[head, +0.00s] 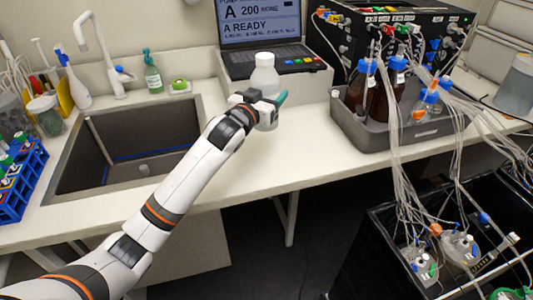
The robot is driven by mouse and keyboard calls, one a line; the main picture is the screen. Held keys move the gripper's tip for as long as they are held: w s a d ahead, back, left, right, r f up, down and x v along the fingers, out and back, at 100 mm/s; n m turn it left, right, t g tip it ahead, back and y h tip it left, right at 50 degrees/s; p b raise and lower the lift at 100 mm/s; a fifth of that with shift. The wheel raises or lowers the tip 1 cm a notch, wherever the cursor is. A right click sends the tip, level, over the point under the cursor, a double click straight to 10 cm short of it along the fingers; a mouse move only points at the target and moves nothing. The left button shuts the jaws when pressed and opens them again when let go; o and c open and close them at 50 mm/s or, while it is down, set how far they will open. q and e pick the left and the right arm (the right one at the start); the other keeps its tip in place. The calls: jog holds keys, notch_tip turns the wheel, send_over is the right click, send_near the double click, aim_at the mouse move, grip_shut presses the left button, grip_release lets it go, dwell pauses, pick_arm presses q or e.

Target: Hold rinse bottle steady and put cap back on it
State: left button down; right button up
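The rinse bottle (264,78) is a translucent whitish bottle standing upright at the counter's front middle, before the laptop. My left gripper (266,104) reaches in from the left and is closed around the bottle's body; one teal fingertip shows on its right side. The bottle's top (264,59) looks whitish; I cannot tell whether it is a cap or a bare neck. Whether the bottle's base touches the counter is unclear. No separate cap can be made out for certain. My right gripper is not in view.
A dark sink (125,140) with a small pale round piece (144,168) in it lies left. A green soap bottle (153,75) and white wash bottle (75,82) stand behind it. A grey tray (372,135) of tubed bottles stands right. Counter between is clear.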

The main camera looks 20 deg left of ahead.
pick_arm(q)
notch_tip(320, 180, down, 6)
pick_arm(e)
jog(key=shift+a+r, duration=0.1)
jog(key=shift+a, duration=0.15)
pick_arm(q)
jog(key=shift+f, duration=0.1)
notch_tip(320, 180, down, 4)
jog(key=shift+r, duration=0.15)
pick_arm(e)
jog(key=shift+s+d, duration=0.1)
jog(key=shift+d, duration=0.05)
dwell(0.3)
pick_arm(q)
jog(key=shift+c, duration=1.6)
grip_release()
jog(key=shift+f, duration=0.2)
